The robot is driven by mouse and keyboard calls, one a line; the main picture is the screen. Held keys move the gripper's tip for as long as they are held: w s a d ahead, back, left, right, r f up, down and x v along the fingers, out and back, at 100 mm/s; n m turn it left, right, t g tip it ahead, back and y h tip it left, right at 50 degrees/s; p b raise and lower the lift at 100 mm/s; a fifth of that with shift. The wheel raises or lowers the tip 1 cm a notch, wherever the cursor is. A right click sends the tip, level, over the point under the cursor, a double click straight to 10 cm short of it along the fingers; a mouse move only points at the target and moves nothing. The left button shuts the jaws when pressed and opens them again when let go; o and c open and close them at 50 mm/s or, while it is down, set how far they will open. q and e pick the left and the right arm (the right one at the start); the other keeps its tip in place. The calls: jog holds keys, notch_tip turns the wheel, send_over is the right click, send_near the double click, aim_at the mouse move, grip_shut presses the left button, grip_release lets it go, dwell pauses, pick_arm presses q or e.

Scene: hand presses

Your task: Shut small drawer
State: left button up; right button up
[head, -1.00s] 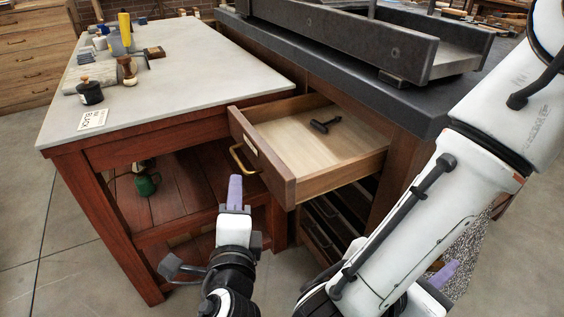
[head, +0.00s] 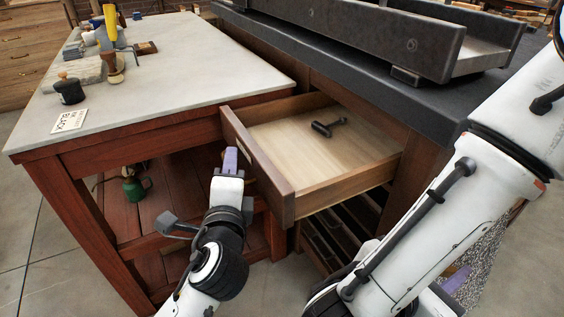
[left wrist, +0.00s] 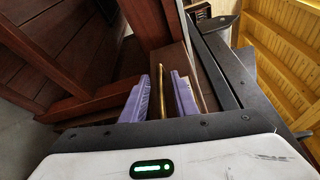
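The small drawer (head: 262,165) stands pulled well out under the dark-topped bench, its wooden front facing left. A dark tool (head: 328,127) lies inside it. My left gripper (head: 230,160) is at the drawer front. In the left wrist view its purple fingers (left wrist: 163,98) are apart, with a brass handle (left wrist: 160,85) showing between them against the drawer front (left wrist: 168,58). I cannot tell whether they touch it. In the head view the handle is hidden behind this gripper. A purple finger of my right gripper (head: 456,279) shows low at the right, mostly hidden by my right arm.
The pale-topped red-brown table (head: 160,85) stands left of the drawer, with several tools on top and a green can (head: 134,188) on its lower shelf. The dark bench top (head: 350,75) overhangs the drawer's back. Open slots (head: 325,240) lie below.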

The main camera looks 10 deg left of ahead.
pick_arm(q)
grip_shut()
dwell(1.4)
